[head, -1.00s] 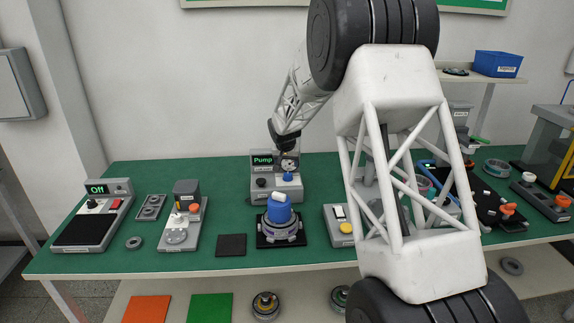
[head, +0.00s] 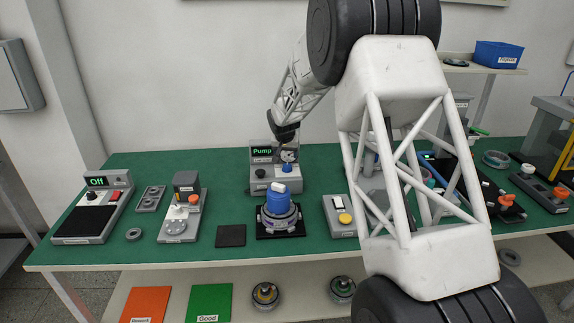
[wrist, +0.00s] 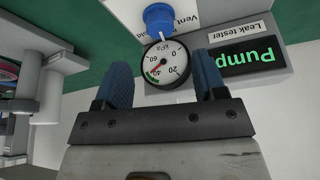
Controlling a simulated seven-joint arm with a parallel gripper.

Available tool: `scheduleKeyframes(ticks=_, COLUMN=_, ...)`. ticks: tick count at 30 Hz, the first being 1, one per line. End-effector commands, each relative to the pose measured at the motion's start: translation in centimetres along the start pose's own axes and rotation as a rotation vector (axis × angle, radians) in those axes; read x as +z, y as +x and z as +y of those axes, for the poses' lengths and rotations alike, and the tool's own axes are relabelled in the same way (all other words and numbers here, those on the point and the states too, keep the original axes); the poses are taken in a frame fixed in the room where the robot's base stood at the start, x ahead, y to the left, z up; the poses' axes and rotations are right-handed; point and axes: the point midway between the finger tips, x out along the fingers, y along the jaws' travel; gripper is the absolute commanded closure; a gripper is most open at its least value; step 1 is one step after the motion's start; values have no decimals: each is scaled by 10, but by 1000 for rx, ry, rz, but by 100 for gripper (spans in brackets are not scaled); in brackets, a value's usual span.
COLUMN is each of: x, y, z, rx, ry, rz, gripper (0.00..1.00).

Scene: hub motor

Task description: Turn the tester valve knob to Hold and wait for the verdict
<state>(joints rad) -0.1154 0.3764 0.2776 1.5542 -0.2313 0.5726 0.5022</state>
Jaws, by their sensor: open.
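The grey leak tester (head: 277,182) stands at the back middle of the table. Its lit display (head: 262,151) reads "Pump", also seen upside down in the wrist view (wrist: 247,58). The blue valve knob (wrist: 160,20) sits beside a label reading "Vent"; its exact pointing is unclear. It also shows in the head view (head: 287,168). The gauge (wrist: 165,65) has a red needle near the green band by 40. My gripper (wrist: 163,80) is open and empty, its blue fingers either side of the gauge in the picture. In the head view my gripper (head: 287,138) is just above the tester.
A blue-topped round part (head: 278,208) on a black base stands in front of the tester. A grey box with a yellow button (head: 345,218) is to its right. A dark square pad (head: 231,236) lies front left. My arm hides part of the right side.

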Motion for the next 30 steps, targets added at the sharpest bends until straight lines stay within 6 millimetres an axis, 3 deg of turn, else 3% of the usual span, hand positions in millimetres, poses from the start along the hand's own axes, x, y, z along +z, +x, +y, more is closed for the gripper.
scheduleKeyframes(ticks=11, x=0, y=8, z=0, rx=0, ry=0, rz=0, gripper=36)
scheduleKeyframes(ticks=30, x=0, y=69, z=0, rx=0, ry=-1, rz=-1, gripper=36)
